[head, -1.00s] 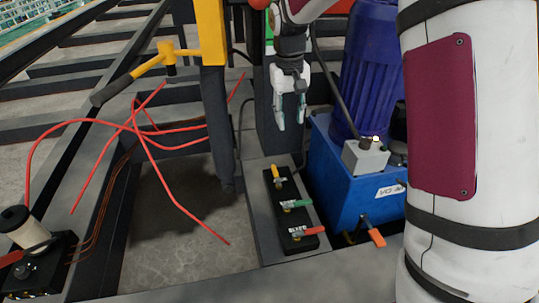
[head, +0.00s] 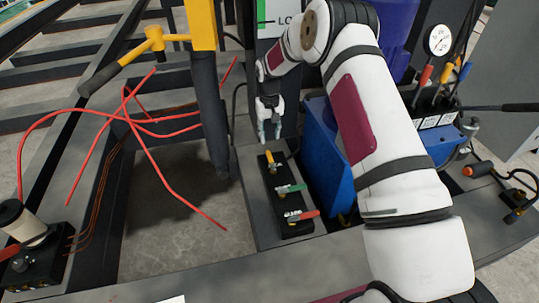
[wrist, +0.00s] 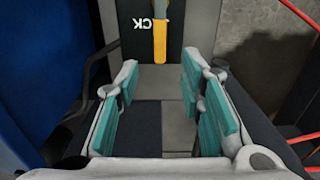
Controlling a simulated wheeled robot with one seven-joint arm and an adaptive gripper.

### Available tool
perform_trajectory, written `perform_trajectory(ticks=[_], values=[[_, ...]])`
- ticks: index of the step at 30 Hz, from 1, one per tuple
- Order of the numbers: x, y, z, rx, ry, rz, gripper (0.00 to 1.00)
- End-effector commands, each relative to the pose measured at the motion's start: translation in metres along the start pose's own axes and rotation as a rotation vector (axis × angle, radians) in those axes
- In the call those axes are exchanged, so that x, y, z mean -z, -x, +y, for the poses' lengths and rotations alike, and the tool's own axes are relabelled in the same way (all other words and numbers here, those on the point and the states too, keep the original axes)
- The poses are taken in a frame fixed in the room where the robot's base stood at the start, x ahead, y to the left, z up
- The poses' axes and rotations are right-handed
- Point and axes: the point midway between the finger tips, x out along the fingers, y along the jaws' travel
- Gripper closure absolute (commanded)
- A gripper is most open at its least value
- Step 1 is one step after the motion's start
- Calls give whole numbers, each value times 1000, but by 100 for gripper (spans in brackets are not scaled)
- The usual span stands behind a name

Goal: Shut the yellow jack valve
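The yellow jack valve handle (head: 270,160) is at the far end of a black valve block (head: 297,227), pointing lengthwise along it, away from the green and red handles. In the wrist view the yellow handle (wrist: 160,38) shows at top centre, beside a partly visible label reading "CK"; its upper end is cut off by the frame. My gripper (head: 269,134) is just beyond and above the handle, pointing down. In the wrist view my gripper (wrist: 163,115) has its teal finger pads wide apart, with nothing between them. The handle lies ahead of the pads, apart from them.
The block also carries a green handle (head: 290,188) and a red handle (head: 302,215). A blue tank (head: 326,160) stands close to the right. A dark post (head: 212,125) and red bent rods (head: 150,150) are on the left.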

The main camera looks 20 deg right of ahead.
Motion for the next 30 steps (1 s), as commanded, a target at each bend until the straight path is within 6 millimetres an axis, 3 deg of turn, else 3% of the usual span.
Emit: perform_trajectory(ticks=[1,6,15,28,30], values=[[-1,-15,0,0,0,-2,65],[0,-48,0,0,0,-1,65],[0,-89,0,0,1,-1,65],[0,-96,0,0,1,1,65],[0,-96,0,0,1,1,79]])
